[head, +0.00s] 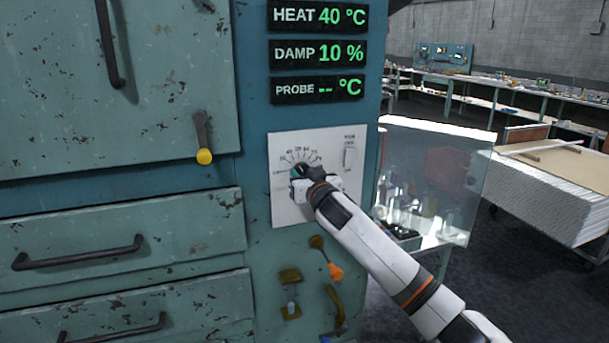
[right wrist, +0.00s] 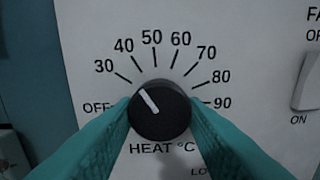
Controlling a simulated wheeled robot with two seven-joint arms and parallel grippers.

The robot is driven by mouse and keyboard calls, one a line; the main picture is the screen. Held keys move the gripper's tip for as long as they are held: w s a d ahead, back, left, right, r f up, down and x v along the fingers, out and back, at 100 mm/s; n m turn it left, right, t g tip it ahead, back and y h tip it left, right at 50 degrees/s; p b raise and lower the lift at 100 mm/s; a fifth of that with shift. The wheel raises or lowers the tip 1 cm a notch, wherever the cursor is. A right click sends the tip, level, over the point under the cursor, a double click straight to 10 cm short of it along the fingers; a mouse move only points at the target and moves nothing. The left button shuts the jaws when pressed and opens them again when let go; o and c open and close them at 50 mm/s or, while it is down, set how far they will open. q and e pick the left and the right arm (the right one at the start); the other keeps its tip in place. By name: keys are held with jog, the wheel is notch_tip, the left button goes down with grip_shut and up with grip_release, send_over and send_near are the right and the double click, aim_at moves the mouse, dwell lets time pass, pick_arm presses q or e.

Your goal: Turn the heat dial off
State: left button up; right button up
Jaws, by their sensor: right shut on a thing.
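The heat dial (right wrist: 168,122) is a round black knob with a white pointer line on a white panel (head: 283,212). Its scale runs from OFF at the left through 30 to 90. The pointer aims up and left, between the 30 and 40 marks. My right gripper (head: 303,173) is shut on the dial, with one teal finger on each side of it in the right wrist view. In the head view the gripper largely hides the dial. The heat display (head: 318,16) reads 40 °C. My left gripper is not in view.
A white fan switch (right wrist: 308,82) sits right of the dial. Below the panel are an orange-tipped lever (head: 335,271) and a brass latch (head: 290,306). A yellow-knobbed latch (head: 204,155) and drawers (head: 120,235) are left.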

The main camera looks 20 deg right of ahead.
jog(key=n+p, duration=0.2)
jog(key=n, duration=0.1)
jog(key=shift+r, duration=0.1)
jog(key=n+p, duration=0.1)
jog(key=n, duration=0.2)
jog(key=shift+d+n+p, duration=0.1)
jog(key=shift+n+p, duration=0.3)
jog(key=n+p, duration=0.1)
jog(key=n, duration=0.2)
jog(key=shift+n+p, duration=0.7)
jog(key=shift+n, duration=0.6)
jog(key=o, duration=1)
jog(key=shift+s, duration=0.15)
